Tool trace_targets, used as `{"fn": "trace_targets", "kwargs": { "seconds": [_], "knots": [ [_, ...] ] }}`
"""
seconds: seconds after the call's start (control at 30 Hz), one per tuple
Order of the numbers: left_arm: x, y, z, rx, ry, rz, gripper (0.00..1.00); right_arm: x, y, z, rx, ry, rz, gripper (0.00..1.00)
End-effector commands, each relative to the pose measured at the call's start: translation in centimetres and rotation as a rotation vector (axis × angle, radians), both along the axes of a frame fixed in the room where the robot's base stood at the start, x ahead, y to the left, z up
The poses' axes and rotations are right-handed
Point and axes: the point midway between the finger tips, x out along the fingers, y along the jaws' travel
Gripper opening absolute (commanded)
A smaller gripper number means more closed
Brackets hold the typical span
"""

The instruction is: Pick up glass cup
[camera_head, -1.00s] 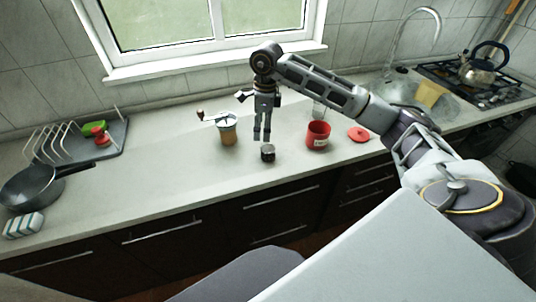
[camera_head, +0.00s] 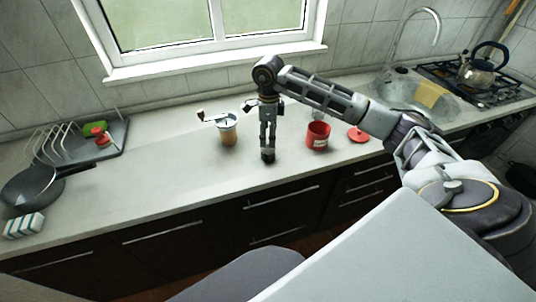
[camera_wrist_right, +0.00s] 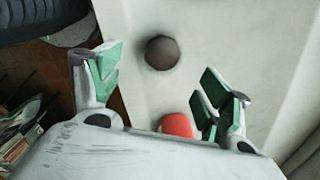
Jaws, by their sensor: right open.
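A clear glass cup (camera_head: 318,115) stands at the back of the counter in the head view, behind the red pot and partly hidden by my right arm. My right gripper (camera_head: 268,143) points straight down over a small dark round object (camera_head: 268,156), to the left of the glass cup. In the right wrist view my right gripper (camera_wrist_right: 160,76) is open and empty, with its green-padded fingers wide apart. The dark object (camera_wrist_right: 162,53) shows between and slightly beyond the fingertips. The glass cup cannot be made out there. My left gripper is not in view.
A jar with a crank handle (camera_head: 227,131) stands to the left. A pan (camera_head: 32,186) and dish rack (camera_head: 75,142) are far left. The counter's left middle is clear.

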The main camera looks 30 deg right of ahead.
Motion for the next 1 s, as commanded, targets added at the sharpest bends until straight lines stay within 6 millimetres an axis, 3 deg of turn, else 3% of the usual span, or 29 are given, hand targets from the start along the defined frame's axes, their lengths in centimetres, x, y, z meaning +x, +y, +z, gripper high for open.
{"fn": "trace_targets", "kwargs": {
  "seconds": [0.33,0.83,1.0],
  "knots": [
    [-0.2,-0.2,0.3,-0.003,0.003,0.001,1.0,0.0,0.0,-4.0,0.001,0.001,0.001,0.78],
    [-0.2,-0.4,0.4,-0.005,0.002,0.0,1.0,0.0,0.0,-4.6,0.001,0.001,0.001,0.78],
    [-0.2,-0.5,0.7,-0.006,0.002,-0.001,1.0,0.1,0.0,-5.6,0.003,0.002,0.001,0.78]
  ]
}}
